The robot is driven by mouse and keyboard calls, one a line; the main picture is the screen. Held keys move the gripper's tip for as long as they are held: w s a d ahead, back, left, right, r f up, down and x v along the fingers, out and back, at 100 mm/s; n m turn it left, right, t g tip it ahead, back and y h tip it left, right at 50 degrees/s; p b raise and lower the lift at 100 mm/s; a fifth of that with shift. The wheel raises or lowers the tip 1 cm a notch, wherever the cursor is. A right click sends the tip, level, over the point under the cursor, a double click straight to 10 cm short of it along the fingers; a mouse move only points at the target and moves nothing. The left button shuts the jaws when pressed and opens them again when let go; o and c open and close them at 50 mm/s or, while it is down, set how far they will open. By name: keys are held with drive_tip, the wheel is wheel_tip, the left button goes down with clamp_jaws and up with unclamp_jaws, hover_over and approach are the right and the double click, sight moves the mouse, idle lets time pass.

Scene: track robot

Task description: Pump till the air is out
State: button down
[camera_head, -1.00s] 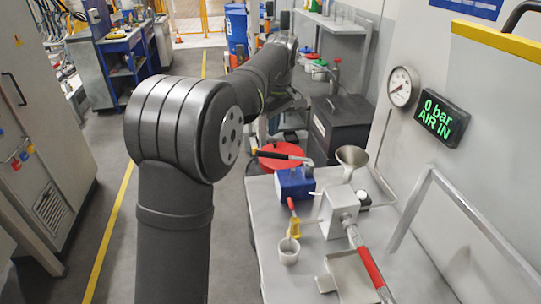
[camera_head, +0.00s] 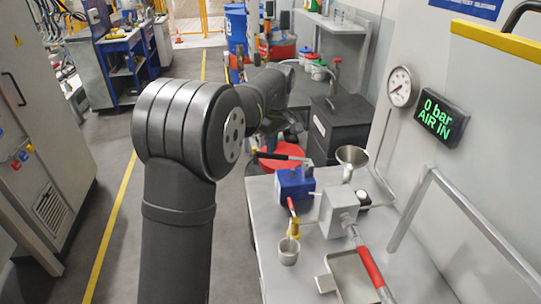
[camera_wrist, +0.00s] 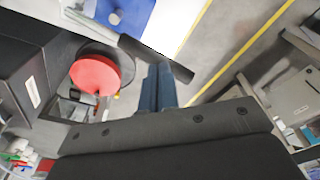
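The grey metal pump block (camera_head: 340,208) stands on the bench with a red-handled lever (camera_head: 370,268) slanting toward the front. Left of it is a blue block (camera_head: 295,185) with a black-handled bar (camera_head: 280,155) above it. A red-handled valve with a yellow body (camera_head: 293,226) stands over a small grey cup (camera_head: 288,251). A funnel (camera_head: 351,157) is behind. The dial gauge (camera_head: 402,86) hangs beside a display (camera_head: 441,118) reading "0 bar AIR IN". In the wrist view my gripper (camera_wrist: 160,80) has its fingers close together, with a dark bar across their tips; whether they grip it is unclear.
A red round lid or disc (camera_head: 275,160) lies beyond the bench by a dark box (camera_head: 340,125). A metal tray (camera_head: 352,275) is at the front and a sloping metal rail (camera_head: 410,210) at the right. Open floor lies left of the bench.

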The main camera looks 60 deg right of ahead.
drive_tip(key=shift+f, duration=1.55)
drive_tip(key=s, duration=0.1)
drive_tip(key=s+r, duration=0.1)
drive_tip(key=s, duration=0.1)
drive_tip(key=shift+a, duration=0.1)
drive_tip(key=shift+r, duration=0.15)
wheel_tip(320, 180, up, 17)
drive_tip(key=s, duration=0.1)
drive_tip(key=shift+s, duration=0.4)
